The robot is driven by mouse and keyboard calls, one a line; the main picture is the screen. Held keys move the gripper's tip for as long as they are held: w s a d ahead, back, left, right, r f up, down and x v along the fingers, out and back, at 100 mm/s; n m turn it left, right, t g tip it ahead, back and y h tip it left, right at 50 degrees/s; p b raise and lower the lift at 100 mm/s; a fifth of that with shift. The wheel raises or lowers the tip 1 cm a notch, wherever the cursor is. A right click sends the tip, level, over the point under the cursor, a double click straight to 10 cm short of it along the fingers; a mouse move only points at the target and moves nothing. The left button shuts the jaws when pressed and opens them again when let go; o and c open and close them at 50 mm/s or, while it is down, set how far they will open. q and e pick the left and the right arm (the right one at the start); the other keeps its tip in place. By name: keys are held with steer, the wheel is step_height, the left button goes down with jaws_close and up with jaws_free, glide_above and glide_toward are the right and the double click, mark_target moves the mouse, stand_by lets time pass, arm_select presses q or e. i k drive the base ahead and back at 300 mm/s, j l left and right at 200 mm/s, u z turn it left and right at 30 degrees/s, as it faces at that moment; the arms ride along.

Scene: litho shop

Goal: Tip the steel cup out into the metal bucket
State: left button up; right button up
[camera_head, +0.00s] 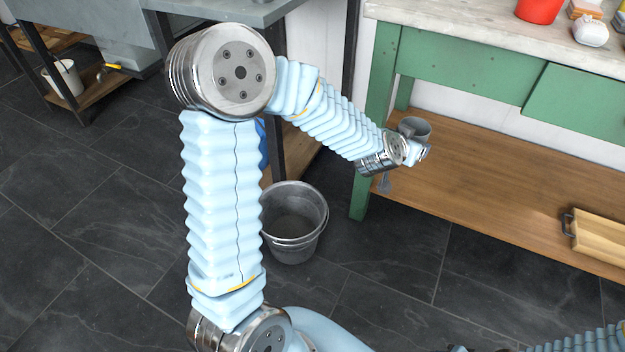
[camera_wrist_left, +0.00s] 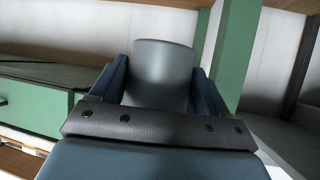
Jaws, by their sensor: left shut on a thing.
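The steel cup (camera_head: 415,126) is a grey cylinder at the end of my left arm, in front of the green bench. In the left wrist view the cup (camera_wrist_left: 163,72) sits between the two dark fingers. My left gripper (camera_head: 418,143) is shut on it. In the head view its open rim seems to face up; its contents cannot be made out. The metal bucket (camera_head: 293,240) stands upright on the floor, left of and lower than the cup, its inside visible. My right arm shows at the bottom right; its gripper (camera_head: 475,349) is mostly cut off by the frame.
The green bench's leg (camera_head: 375,120) stands between bucket and lower wooden shelf (camera_head: 500,190). A wooden crate (camera_head: 600,238) lies on that shelf. A red container (camera_head: 540,10) is on the benchtop. Another bucket (camera_head: 66,78) stands far left. Dark floor around the metal bucket's front is clear.

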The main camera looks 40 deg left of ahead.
mark_target(291, 227)
steer(key=l+u, duration=0.8)
steer(key=u, duration=0.2)
steer(key=k+l, duration=0.1)
steer(key=l, duration=0.25)
steer(key=k+l+u, duration=0.1)
steer(key=l, duration=0.25)
steer(key=k+l, duration=0.1)
steer(key=l, duration=0.3)
steer(key=k+l+u, duration=0.1)
steer(key=l, duration=0.25)
